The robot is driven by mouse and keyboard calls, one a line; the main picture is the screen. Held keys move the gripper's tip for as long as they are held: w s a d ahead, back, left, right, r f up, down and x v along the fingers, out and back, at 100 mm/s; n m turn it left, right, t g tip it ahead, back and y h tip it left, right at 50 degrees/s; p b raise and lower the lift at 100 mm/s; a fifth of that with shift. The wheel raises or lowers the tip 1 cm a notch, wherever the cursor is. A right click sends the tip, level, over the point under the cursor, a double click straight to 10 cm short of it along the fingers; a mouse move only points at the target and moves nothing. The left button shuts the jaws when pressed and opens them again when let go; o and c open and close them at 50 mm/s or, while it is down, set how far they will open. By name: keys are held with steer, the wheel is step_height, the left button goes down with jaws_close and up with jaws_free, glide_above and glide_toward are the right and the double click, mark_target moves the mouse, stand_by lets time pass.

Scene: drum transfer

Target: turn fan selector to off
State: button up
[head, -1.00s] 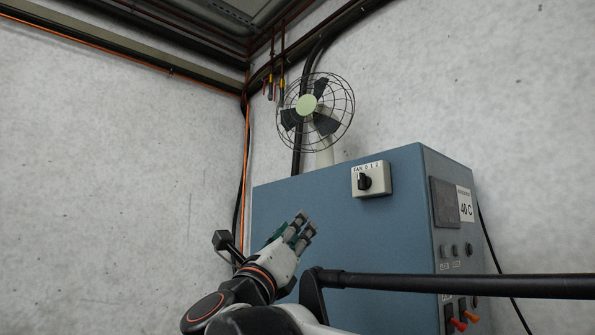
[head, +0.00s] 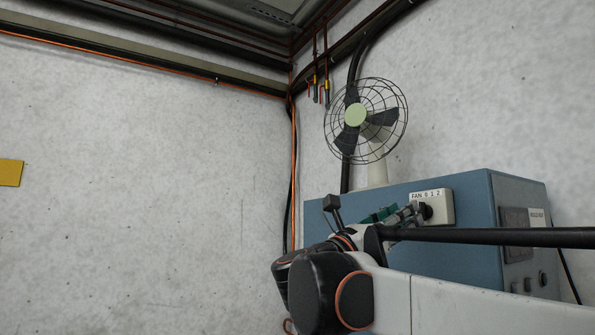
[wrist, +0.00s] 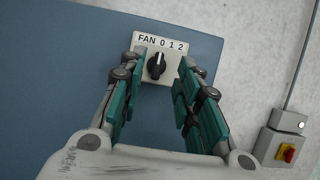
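The fan selector is a black rotary knob (wrist: 156,66) on a small white plate (wrist: 139,47) marked "FAN 0 1 2", fixed to the front of a blue cabinet (head: 470,205). In the wrist view the knob's pointer stands nearly upright, tilted slightly to the right. My gripper (wrist: 161,68) is open, its green-padded fingers on either side of the knob with gaps to it. In the head view my gripper (head: 414,212) is at the plate and partly hides the knob (head: 426,211).
A caged fan (head: 366,120) stands on top of the cabinet. A dark display and buttons are on the cabinet's right face. In the wrist view a grey box with a red and yellow switch (wrist: 287,153) is on the wall at right.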

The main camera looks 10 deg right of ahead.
mark_target(423, 211)
steer(key=p+x, duration=0.1)
steer(key=x, duration=0.4)
steer(key=shift+w+d, duration=0.1)
steer(key=shift+w, duration=0.1)
steer(key=shift+s, duration=0.1)
jaws_close()
